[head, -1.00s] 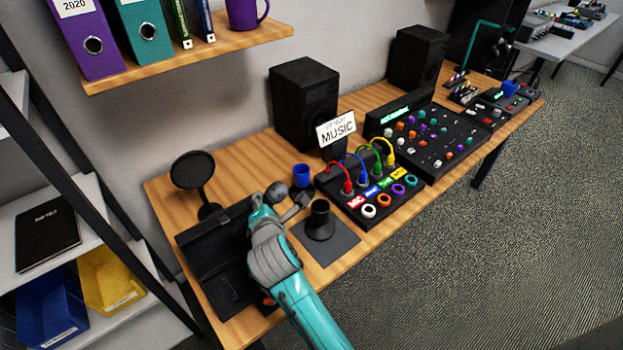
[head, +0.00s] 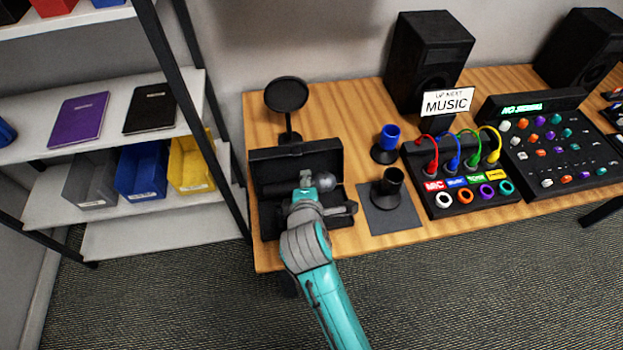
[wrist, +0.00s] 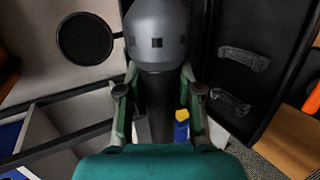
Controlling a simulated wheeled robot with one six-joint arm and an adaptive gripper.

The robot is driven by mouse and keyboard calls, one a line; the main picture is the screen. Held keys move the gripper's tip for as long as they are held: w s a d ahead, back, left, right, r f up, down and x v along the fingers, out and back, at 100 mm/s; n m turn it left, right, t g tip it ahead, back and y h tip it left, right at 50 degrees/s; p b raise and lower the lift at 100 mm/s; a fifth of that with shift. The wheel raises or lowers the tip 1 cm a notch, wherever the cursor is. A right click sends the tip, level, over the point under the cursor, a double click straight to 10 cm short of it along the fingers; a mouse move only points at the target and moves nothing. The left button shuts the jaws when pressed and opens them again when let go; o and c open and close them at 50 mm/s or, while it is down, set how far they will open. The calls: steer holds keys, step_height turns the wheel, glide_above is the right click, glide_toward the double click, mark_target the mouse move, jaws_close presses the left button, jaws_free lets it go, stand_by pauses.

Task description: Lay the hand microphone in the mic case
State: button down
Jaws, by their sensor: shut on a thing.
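The hand microphone has a grey ball head (head: 320,182) and a dark handle (wrist: 158,105). My gripper (wrist: 159,92) is shut on the handle, with one finger on each side. In the head view my gripper (head: 306,180) is over the mic case, and the ball head points to the right. The mic case (head: 275,154) is black and stands open at the left end of the desk, its lid raised at the back. Its dark inside (wrist: 262,60) also shows in the wrist view, with two small grey fittings. My arm hides part of the case.
A round pop filter (head: 286,95) stands behind the case. A cable box (head: 460,205) stands beyond. A shelf post (head: 205,130) is close on the left.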

steer(key=shift+f, duration=4.6)
steer(key=shift+s+d+f, duration=0.1)
steer(key=shift+s+f, duration=0.1)
steer(key=shift+f, duration=0.65)
steer(key=c, duration=0.7)
jaws_free()
steer(key=shift+f, duration=0.1)
steer(key=shift+r, duration=0.65)
steer(key=shift+w+r, duration=0.2)
steer(key=shift+r, duration=3.5)
